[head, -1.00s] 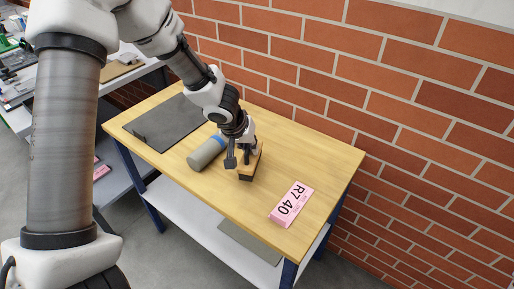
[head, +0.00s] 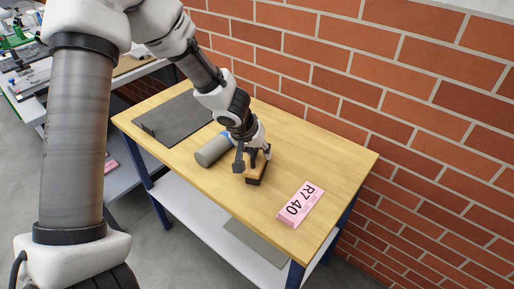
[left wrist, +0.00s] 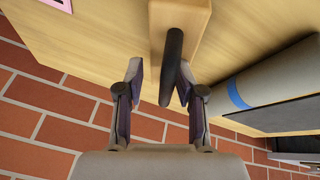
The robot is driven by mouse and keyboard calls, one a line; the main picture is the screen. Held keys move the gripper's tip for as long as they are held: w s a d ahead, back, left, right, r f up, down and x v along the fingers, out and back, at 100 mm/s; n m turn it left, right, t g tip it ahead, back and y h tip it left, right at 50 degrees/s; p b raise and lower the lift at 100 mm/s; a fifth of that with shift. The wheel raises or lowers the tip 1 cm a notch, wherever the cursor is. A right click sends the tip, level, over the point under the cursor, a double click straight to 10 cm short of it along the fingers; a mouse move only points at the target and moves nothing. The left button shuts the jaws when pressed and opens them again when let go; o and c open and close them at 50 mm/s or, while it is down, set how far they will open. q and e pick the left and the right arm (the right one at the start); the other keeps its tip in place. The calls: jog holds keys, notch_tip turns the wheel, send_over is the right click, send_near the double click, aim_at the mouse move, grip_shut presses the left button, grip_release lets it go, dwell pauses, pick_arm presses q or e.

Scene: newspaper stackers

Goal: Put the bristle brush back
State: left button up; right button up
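The bristle brush (head: 255,174), a tan wooden block with dark bristles below, sits on the wooden table (head: 322,160) near its front edge. In the left wrist view the block (left wrist: 182,20) shows at the top, with a dark bar-like handle (left wrist: 173,62) sticking out toward my gripper. My left gripper (head: 253,153) is at the brush from above. In the left wrist view its fingers (left wrist: 161,84) are apart, with the handle between them. The handle is near the right finger, and a gap shows on the left. My right gripper is in no view.
A grey cylinder with a blue band (head: 212,150) lies just left of the brush. A dark grey mat (head: 176,119) lies at the table's left end. A brick wall (head: 420,110) borders the back.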

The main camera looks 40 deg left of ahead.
pick_arm(q)
jog(key=shift+r+p, duration=0.3)
jog(key=shift+r, duration=0.15)
jog(key=p+v, duration=0.2)
jog(key=v, duration=0.9)
jog(key=shift+s+r+p, duration=0.15)
jog(key=shift+s+p, duration=0.05)
jog(key=shift+p, duration=0.2)
